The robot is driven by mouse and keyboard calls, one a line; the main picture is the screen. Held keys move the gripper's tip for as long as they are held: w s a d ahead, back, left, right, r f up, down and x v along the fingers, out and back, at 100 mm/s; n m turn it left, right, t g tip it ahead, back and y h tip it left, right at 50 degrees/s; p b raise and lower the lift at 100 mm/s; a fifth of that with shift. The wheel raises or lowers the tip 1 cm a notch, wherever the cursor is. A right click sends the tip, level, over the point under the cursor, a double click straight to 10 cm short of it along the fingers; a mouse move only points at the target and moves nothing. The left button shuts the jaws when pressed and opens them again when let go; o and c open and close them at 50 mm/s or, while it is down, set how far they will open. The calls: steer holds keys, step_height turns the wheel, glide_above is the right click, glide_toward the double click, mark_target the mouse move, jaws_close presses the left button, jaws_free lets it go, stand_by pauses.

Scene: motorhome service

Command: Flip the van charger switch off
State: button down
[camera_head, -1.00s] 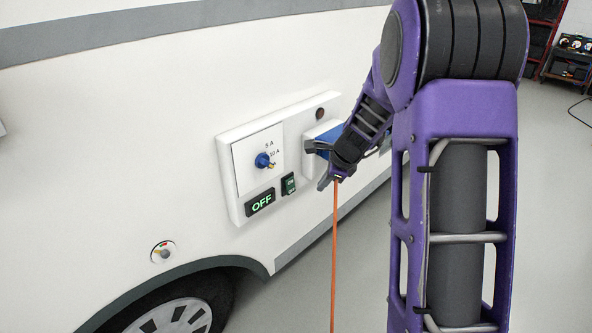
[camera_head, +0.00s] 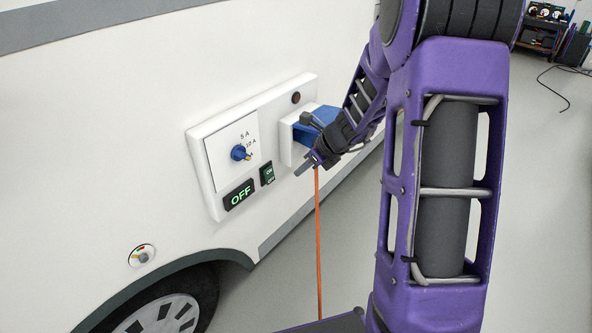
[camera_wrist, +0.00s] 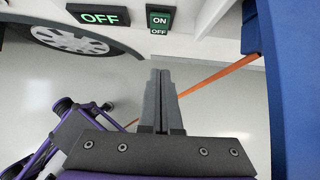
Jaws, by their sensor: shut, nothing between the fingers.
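The charger switch (camera_head: 267,174) is a small dark rocker marked ON and OFF, low on the white panel (camera_head: 208,197) on the van's side. It also shows at the top of the wrist view (camera_wrist: 159,19). A lit display reading OFF (camera_head: 239,194) sits left of it and shows in the wrist view too (camera_wrist: 99,15). My gripper (camera_head: 306,166) is shut and empty, to the right of the switch and apart from it. In the wrist view its closed fingers (camera_wrist: 161,76) point up toward the switch, with a gap between. The rocker's tilt is too small to tell.
A blue plug (camera_head: 318,122) is in the panel's socket close beside my gripper, and an orange cable (camera_head: 318,240) hangs below. A blue knob (camera_head: 238,152) is on the panel's left.

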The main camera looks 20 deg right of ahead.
mark_target(273, 179)
steer(key=w+a+f, duration=0.5)
steer(key=w+f, duration=0.2)
steer(key=shift+f, duration=0.15)
steer(key=shift+f+b, duration=0.1)
steer(key=shift+b, duration=0.4)
steer(key=b, duration=0.3)
steer(key=shift+w+a+t+y+b, duration=0.15)
steer(key=shift+t+y+b, duration=0.15)
steer(key=shift+t, duration=0.1)
